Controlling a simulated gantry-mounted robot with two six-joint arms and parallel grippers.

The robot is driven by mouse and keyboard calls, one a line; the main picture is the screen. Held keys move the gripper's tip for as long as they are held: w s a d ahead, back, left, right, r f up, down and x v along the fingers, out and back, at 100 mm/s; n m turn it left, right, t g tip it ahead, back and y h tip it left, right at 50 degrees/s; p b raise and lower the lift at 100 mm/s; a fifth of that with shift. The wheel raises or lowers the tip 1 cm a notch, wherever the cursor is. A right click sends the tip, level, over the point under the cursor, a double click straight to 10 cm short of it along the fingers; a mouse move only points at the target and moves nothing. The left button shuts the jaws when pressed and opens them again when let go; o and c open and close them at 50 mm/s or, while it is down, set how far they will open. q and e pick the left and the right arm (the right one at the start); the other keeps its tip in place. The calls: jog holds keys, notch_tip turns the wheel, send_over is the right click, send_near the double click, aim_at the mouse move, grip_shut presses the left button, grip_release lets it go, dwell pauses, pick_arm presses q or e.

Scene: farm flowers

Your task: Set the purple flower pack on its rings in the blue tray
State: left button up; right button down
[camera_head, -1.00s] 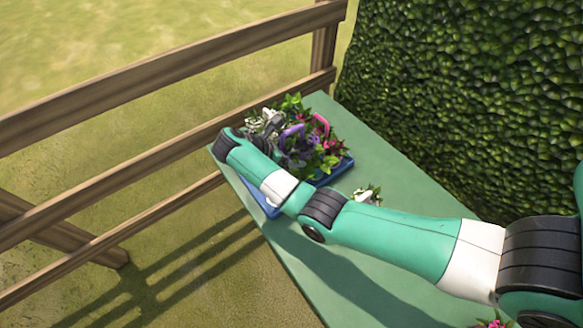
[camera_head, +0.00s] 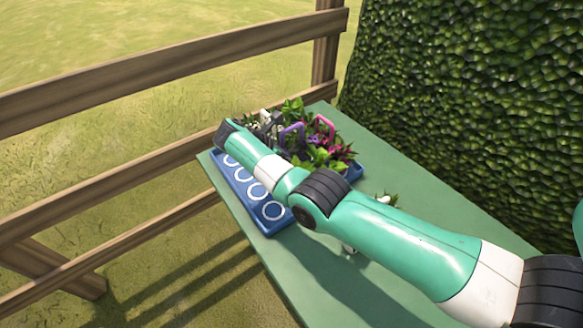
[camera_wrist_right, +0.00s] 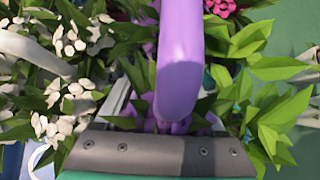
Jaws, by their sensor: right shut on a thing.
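The purple flower pack has an arched purple handle (camera_head: 291,135) and green leaves. In the right wrist view its handle (camera_wrist_right: 180,70) rises between the fingers of my right gripper, which is shut on it. In the head view my right gripper (camera_head: 262,129) is at the tray's far left side, partly hidden by its wrist. The blue tray (camera_head: 256,207) lies on the table with a row of white rings (camera_head: 272,211) bare along its left side. Whether the pack touches the tray is hidden. My left gripper is not in view.
A pink flower pack with a pink handle (camera_head: 326,128) stands close on the right. White flowers (camera_wrist_right: 75,45) crowd the left of the wrist view. A white flower (camera_head: 386,199) shows behind my arm on the green table (camera_head: 430,228). A hedge and a wooden fence border the table.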

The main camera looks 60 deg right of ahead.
notch_tip(320, 180, down, 3)
jog(key=shift+r+b, duration=0.1)
jog(key=shift+b, duration=0.25)
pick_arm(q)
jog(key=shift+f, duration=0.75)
pick_arm(e)
jog(key=shift+r, duration=0.1)
jog(key=shift+c, duration=2.1)
grip_release()
jog(key=shift+f, duration=0.2)
jog(key=shift+o, duration=0.9)
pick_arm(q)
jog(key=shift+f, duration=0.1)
pick_arm(e)
jog(key=shift+r, duration=0.1)
